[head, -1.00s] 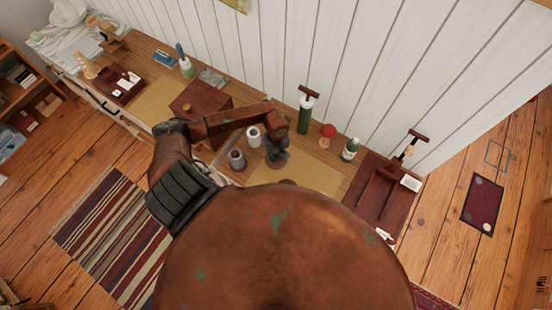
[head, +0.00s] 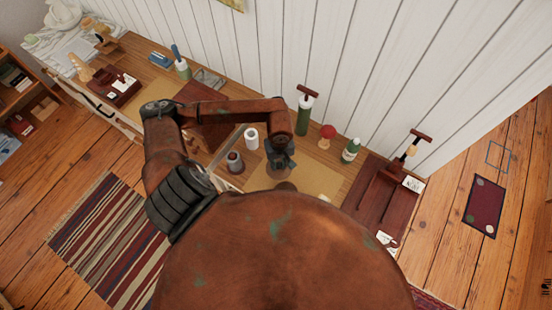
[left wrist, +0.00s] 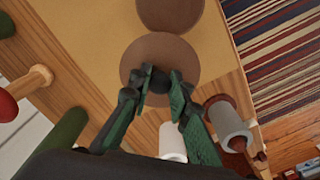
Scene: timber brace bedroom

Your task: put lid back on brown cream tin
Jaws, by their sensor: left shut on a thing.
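The brown round lid (left wrist: 150,50) lies flat beneath my left gripper in the left wrist view. My left gripper (left wrist: 161,84) is shut on its dark knob; whether the lid is lifted or resting I cannot tell. A second brown disc (left wrist: 170,12), likely the cream tin, shows beside the lid at the top edge, partly cut off. In the head view my left gripper (head: 281,160) is over the tan mat, and a small brown round shape (head: 286,187) is mostly hidden behind my body. My right gripper is in neither view.
On the table, a white roll (head: 251,139) and a grey jar (head: 235,162) stand left of the gripper. A green bottle (head: 303,118), red mushroom-shaped thing (head: 327,136) and pale-capped bottle (head: 350,151) stand behind and right. A dark red tray (head: 366,209) lies further right.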

